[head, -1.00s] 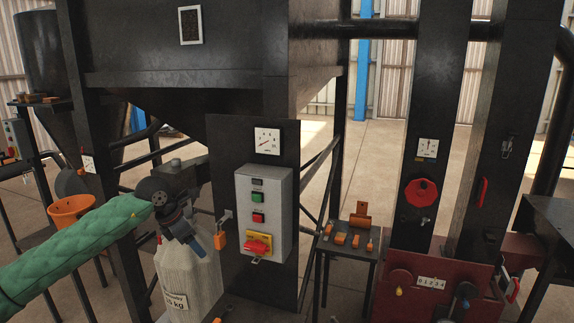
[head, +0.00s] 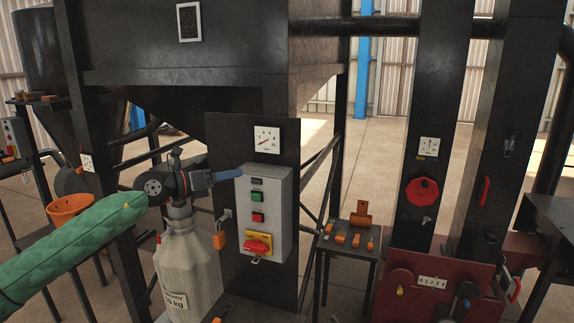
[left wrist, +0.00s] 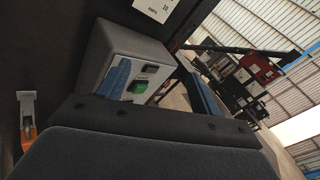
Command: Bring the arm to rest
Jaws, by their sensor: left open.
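My left arm (head: 75,250), in a green quilted sleeve, comes in from the left in the head view. My left gripper (head: 236,174) is open, with a blue finger reaching right to the upper left edge of the grey control box (head: 277,205). I cannot tell whether it touches the box. Nothing shows between its fingers. In the left wrist view the control box (left wrist: 110,52) is close, with a blue finger (left wrist: 115,78) in front of it and a green button (left wrist: 138,87) beside that. My right gripper is out of view.
A white sack (head: 188,268) stands below my left gripper. An orange padlock (head: 219,240) hangs left of the box. A small table (head: 345,251) with orange parts stands to the right. A red-based machine (head: 432,275) is further right. Open floor (head: 385,150) lies behind.

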